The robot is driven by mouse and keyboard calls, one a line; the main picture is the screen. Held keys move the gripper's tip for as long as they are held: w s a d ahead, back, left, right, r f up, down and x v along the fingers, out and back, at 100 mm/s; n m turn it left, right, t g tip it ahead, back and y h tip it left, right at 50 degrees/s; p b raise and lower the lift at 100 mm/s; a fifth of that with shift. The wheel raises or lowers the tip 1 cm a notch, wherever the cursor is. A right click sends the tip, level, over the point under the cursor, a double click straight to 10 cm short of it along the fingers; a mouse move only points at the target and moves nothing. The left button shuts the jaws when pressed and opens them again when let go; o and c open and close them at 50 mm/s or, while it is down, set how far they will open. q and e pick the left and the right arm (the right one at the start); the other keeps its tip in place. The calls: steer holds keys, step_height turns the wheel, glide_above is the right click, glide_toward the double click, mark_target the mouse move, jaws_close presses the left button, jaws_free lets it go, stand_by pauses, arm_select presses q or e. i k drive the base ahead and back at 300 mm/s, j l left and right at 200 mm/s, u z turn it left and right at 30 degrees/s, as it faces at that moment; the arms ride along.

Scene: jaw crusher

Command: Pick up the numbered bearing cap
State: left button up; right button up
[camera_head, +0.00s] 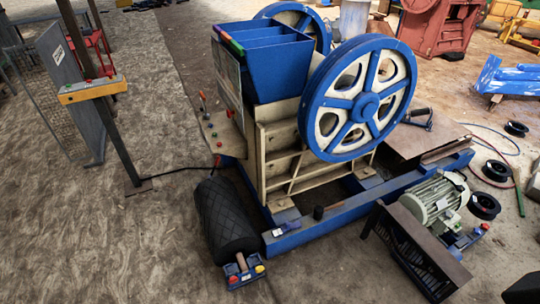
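I cannot pick out the numbered bearing cap for sure, as no number is readable on any part. Black round parts lie on the floor at the right: one at the far right (516,128), one beside the motor (484,206), and one between them (496,171). The jaw crusher (285,140) has a large blue and cream flywheel (358,98). Neither of my grippers shows clearly.
A grey motor (437,198) and a dark slatted guard (410,252) sit at the front right. A black padded roll (226,220) lies before the crusher. A yellow box on a post (92,90) stands left. The left floor is mostly clear.

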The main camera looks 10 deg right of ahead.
mark_target(288, 225)
steer(key=z, duration=0.55)
steer(key=i+j, duration=0.1)
steer(key=i, duration=1)
